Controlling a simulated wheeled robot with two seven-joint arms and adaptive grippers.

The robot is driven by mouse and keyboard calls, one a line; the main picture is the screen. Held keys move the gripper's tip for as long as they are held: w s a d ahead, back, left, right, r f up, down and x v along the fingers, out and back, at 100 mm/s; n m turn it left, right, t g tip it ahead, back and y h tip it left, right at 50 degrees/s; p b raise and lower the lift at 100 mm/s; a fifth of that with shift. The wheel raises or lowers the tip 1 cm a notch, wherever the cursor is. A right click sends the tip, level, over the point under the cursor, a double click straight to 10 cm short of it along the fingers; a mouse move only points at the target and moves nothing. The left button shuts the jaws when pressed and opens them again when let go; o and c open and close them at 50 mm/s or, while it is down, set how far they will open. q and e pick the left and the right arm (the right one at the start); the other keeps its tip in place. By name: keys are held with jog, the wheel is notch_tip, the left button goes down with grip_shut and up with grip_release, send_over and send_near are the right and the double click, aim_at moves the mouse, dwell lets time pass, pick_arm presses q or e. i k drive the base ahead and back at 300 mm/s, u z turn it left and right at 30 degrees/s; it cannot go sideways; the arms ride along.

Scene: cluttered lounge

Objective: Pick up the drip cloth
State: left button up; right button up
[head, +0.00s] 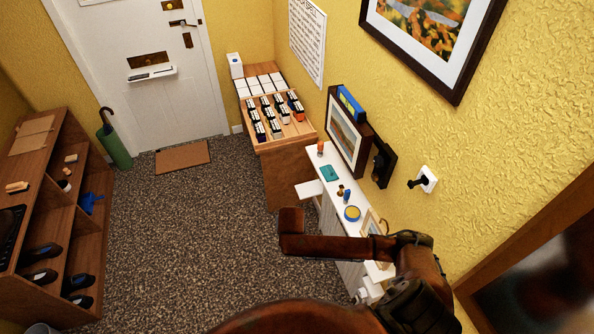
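A small teal folded cloth (330,173), which looks like the drip cloth, lies flat on the narrow white shelf top (324,157) along the right wall. Nothing is touching it from above. Rust-brown links of my arm cross the lower middle and right of the head view, nearer the camera than the shelf. They cover the near part of the white unit. I cannot make out the fingers of either gripper in this view.
A wooden stand (285,143) with rows of small boxes stands beyond. A cubby shelf (60,215) is at left. The carpet (190,235) between is clear.

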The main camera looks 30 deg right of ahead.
aim_at(329, 174)
jog(key=u, duration=0.4)
jog(key=i, duration=2.6)
jog(key=z, duration=3.85)
jog(key=k, duration=0.2)
jog(key=u, duration=1.05)
jog(key=i, duration=1)
